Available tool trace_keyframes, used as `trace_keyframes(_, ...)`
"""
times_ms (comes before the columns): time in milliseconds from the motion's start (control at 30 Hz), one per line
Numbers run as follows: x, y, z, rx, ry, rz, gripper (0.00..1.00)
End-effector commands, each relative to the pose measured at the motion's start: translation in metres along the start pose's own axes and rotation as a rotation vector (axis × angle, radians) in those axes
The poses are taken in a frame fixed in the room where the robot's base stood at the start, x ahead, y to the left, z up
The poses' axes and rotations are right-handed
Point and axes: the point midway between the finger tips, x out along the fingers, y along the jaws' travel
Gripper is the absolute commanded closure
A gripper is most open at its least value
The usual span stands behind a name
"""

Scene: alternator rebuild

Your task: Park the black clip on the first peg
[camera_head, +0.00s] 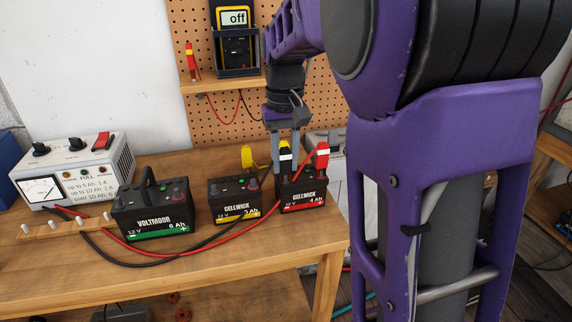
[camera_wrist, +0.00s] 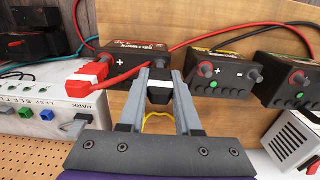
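The black clip (camera_head: 285,157), with a white band and some yellow, is between the fingers of my gripper (camera_head: 284,146), over the left end of the CELLWICK 4 Ah battery (camera_head: 303,191). In the wrist view the fingers (camera_wrist: 159,82) close on the black clip (camera_wrist: 158,98) from both sides. I cannot tell whether its jaws touch the terminal. The red clip (camera_head: 321,157) is at the battery's other terminal; it also shows in the wrist view (camera_wrist: 92,74). A wooden strip (camera_head: 66,229) with several pale pegs lies at the left; its leftmost peg (camera_head: 25,229) is bare.
The CELLWICK 5 Ah battery (camera_head: 235,200) and VOLTMOOR battery (camera_head: 152,212) stand left of the gripper. The white charger (camera_head: 75,165) is behind the strip. Red and black cables cross the bench front. A PARK-marked box (camera_wrist: 50,118) stands close by.

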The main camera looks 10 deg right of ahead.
Motion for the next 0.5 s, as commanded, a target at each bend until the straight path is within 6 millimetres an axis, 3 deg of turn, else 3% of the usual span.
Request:
trace_keyframes(167,0.0,0.0,0.0,0.0,0.0,0.0,0.95)
trace_keyframes(200,0.0,0.0,0.0,0.0,0.001,0.0,1.0)
trace_keyframes(367,-0.008,0.0,0.0,0.0,0.001,0.0,1.0)
trace_keyframes(500,-0.025,0.0,0.0,0.0,0.001,0.0,1.0)
